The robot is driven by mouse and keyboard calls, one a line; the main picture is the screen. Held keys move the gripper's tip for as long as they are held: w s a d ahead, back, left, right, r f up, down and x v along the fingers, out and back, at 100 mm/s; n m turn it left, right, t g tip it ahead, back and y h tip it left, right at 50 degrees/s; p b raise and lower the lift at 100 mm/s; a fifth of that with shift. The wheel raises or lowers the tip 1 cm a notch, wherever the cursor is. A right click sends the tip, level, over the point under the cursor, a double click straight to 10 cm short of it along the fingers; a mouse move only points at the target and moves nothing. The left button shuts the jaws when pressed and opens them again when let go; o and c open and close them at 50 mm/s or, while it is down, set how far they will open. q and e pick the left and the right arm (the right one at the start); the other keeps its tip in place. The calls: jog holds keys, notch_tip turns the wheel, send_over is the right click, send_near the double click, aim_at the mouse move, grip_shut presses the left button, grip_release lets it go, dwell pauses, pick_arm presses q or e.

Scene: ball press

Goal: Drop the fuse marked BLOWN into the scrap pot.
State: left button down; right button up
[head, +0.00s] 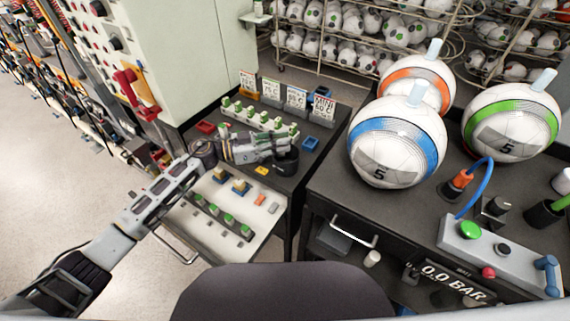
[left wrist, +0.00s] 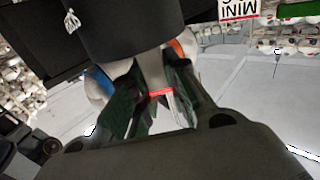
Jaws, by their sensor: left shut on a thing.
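My left gripper (head: 283,143) reaches in from the left over the dark bench. Its fingertips are at a small black pot (head: 287,165) that matches a scrap pot; no lettering on it is readable. In the left wrist view the green finger pads (left wrist: 152,98) are shut on a pale fuse (left wrist: 154,68) with a red band. The word BLOWN is not readable. A large black round shape (left wrist: 115,25), likely the pot, fills the top of that view, close to the fuse's end. Whether the fuse is inside the rim cannot be told. My right gripper is not in view.
A pale tray (head: 190,225) with several green-topped fuses lies in front. A fuse row (head: 255,117) and price-like cards (head: 297,98) stand behind the gripper. Three balls, one blue-banded (head: 397,145), and a control box (head: 480,245) occupy the right bench.

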pick_arm(q)
jog(key=shift+f, duration=0.1)
dwell(0.3)
jog(key=c, duration=1.3)
grip_release()
jog(key=shift+a, duration=0.1)
jog(key=shift+s+a, duration=0.4)
jog(key=shift+a, duration=1.55)
jog(key=shift+s+a, duration=0.35)
jog(key=shift+a, duration=1.55)
jog(key=shift+s+a, duration=0.4)
jog(key=shift+a, duration=1.55)
jog(key=shift+a, duration=0.1)
